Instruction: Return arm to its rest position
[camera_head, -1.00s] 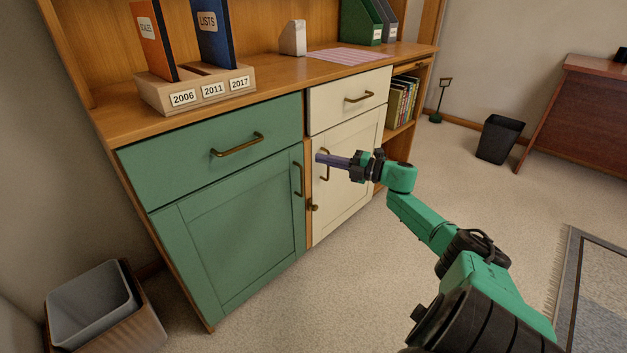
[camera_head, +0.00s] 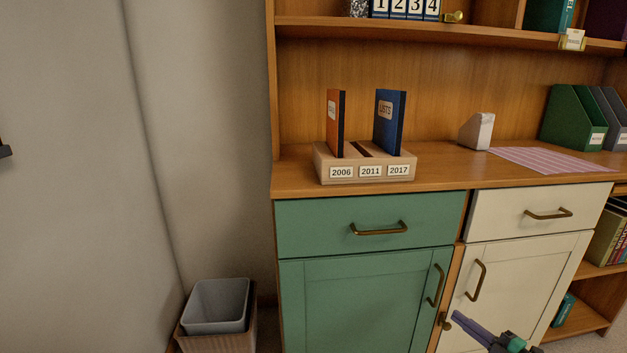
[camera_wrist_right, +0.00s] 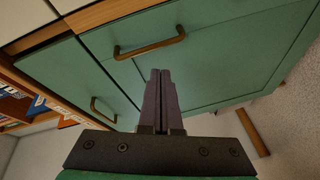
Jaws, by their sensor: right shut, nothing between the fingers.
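My right gripper (camera_head: 456,316) shows at the bottom right of the head view, in front of the lower part of the cream door (camera_head: 520,280). Its dark purple fingers are shut and empty. They also show together in the right wrist view (camera_wrist_right: 160,78), in front of the green cabinet front (camera_wrist_right: 220,50). Most of my right arm is below the head view's edge. My left gripper is not in view.
The green drawer (camera_head: 310,225), green door (camera_head: 340,300) and cream drawer (camera_head: 500,215) are shut, with brass handles. A wooden binder holder (camera_head: 325,172) with two binders stands on the desktop. A grey bin (camera_head: 218,305) stands at the cabinet's left.

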